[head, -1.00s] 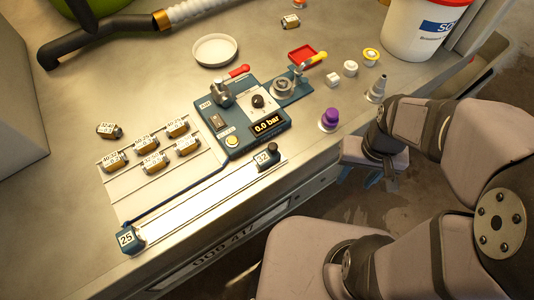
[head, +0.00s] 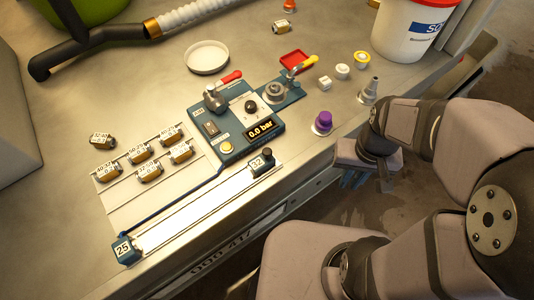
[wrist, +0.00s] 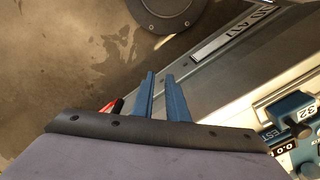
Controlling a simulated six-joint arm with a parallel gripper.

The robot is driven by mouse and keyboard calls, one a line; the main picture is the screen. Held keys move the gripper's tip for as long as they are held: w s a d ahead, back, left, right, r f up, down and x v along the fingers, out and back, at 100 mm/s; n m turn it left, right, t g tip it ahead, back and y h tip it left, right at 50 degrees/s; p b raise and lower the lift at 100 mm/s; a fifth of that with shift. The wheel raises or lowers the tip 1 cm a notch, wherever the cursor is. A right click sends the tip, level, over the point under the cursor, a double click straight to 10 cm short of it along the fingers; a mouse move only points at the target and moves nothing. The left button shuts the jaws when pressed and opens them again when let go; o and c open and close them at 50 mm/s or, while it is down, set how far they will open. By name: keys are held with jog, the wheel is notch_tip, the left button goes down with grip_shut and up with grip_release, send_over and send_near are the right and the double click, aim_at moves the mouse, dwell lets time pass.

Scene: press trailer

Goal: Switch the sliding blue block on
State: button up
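A dark blue block marked 25 (head: 124,249) sits at the lower left end of a bright white rail (head: 200,210). A second dark block marked 32 (head: 262,161), with a black knob, sits at the rail's upper right end; it also shows at the right of the wrist view (wrist: 298,113). I cannot tell which block is the sliding one. My gripper (head: 351,183) hangs off the table's front edge, right of block 32 and apart from it. Its two blue fingers (wrist: 160,78) show a narrow gap with nothing between them.
A blue press panel (head: 240,125) reads 0.0 bar and has a red lever, a yellow button and a rocker switch. Several brass fittings (head: 150,170) lie left of the rail. A purple knob (head: 322,122) stands near the front edge. A white bucket (head: 400,35) is at upper right.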

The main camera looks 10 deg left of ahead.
grip_shut()
jog(key=w+a+r+m+g+y, duration=0.1)
jog(key=w+r+m+g+y, duration=0.1)
jog(key=w+r+m+y, duration=0.2)
jog(key=w+a+r+m+g+y+p, duration=0.1)
jog(key=w+a+r+m+g+y, duration=0.1)
jog(key=m+y, duration=0.8)
jog(key=shift+w+r+g+y, duration=0.4)
jog(key=shift+w+r+y, duration=0.1)
jog(key=shift+w+r, duration=0.45)
jog(key=shift+s+a+r, duration=0.1)
jog(key=shift+s, duration=0.05)
send_near(260, 162)
jog(key=a, duration=0.1)
jog(key=a+r, duration=0.1)
jog(key=a, duration=0.1)
jog(key=shift+a, duration=0.25)
